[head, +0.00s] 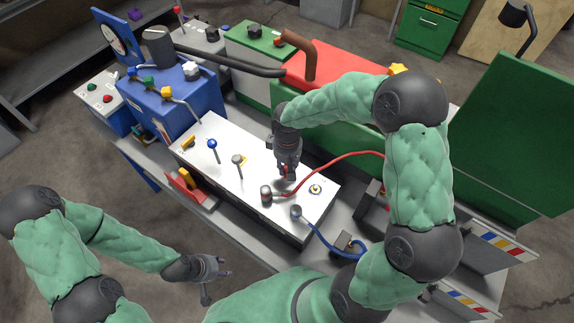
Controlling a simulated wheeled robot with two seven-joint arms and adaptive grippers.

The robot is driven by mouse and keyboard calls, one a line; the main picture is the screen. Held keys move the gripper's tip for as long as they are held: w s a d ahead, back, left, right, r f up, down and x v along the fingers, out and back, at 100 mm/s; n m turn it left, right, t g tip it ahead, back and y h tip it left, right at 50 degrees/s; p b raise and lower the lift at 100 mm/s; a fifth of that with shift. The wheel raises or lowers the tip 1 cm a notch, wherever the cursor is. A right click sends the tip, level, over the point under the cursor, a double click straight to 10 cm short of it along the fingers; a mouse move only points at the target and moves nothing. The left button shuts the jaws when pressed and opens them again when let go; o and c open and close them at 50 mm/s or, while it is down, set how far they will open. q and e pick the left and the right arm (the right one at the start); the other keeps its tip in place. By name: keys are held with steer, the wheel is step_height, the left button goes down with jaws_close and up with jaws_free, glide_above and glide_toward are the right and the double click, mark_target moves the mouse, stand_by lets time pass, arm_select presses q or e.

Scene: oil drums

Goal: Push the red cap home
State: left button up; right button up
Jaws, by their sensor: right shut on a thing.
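A small red piece, which looks like the red cap (285,168), shows at the fingertips of my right gripper (287,172). The gripper points down at the white panel top (225,150) and is shut on it. The fingers hide most of the cap, and I cannot tell whether it touches the panel. My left gripper (225,267) is low at the lower left, away from the panel, with its fingers apart and nothing seen between them.
A blue hose (318,237) ends at a grey plug (296,211). Blue-knobbed (212,144) and grey-knobbed (237,160) levers stand on the panel's left. A green box stands behind.

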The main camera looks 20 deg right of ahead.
steer(key=shift+f, duration=0.3)
steer(key=o, duration=0.8)
steer(key=shift+r, duration=0.1)
step_height(320, 180, up, 12)
steer(key=shift+f, duration=0.1)
